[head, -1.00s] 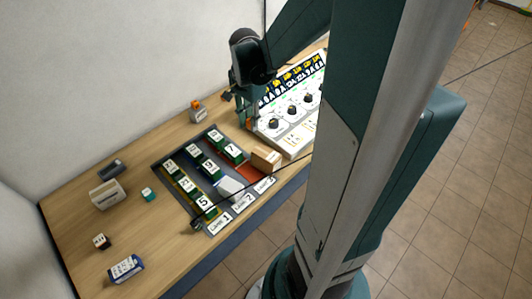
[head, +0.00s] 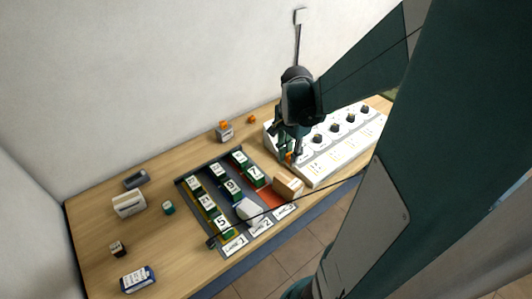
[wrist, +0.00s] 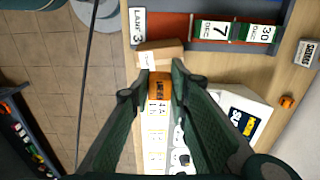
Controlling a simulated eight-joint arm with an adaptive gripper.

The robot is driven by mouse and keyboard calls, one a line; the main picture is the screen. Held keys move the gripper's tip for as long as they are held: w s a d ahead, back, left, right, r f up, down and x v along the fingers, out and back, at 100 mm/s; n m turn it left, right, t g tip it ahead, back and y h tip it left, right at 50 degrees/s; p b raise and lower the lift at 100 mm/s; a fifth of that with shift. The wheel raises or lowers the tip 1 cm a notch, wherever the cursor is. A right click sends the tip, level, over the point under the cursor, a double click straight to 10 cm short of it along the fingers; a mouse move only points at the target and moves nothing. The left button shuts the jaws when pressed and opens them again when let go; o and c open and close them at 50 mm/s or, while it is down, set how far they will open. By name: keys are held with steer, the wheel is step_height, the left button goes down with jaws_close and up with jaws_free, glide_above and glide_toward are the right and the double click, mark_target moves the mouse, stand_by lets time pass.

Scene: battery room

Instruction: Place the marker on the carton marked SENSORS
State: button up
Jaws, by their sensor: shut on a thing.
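My gripper (head: 288,156) is shut on an orange block with dark lettering, which I take to be the marker (wrist: 158,88). In the head view it hangs near the white panel's left front corner. A tan carton (head: 288,186) with a white label lies just beyond the fingertips in the wrist view (wrist: 165,52); its label is too small to read. A small grey box (wrist: 306,52) with a dark-lettered label, possibly SENSORS, is at the right of the wrist view.
A dark tray (head: 183,183) with lanes of numbered green blocks lies left of the gripper. The white panel (head: 335,155) with black knobs is to the right. A loose orange piece (head: 252,119) lies at the back. The wooden table (head: 100,240) has free room at left.

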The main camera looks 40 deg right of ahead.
glide_above(287, 181)
steer(key=shift+d+f, duration=0.1)
steer(key=shift+f, duration=2.6)
steer(key=shift+f+b, duration=0.35)
steer(key=shift+f, duration=1.75)
steer(key=shift+f+b, duration=0.5)
steer(key=shift+b, duration=0.05)
steer(key=o, duration=0.8)
steer(key=shift+c, duration=0.2)
steer(key=shift+r, duration=0.25)
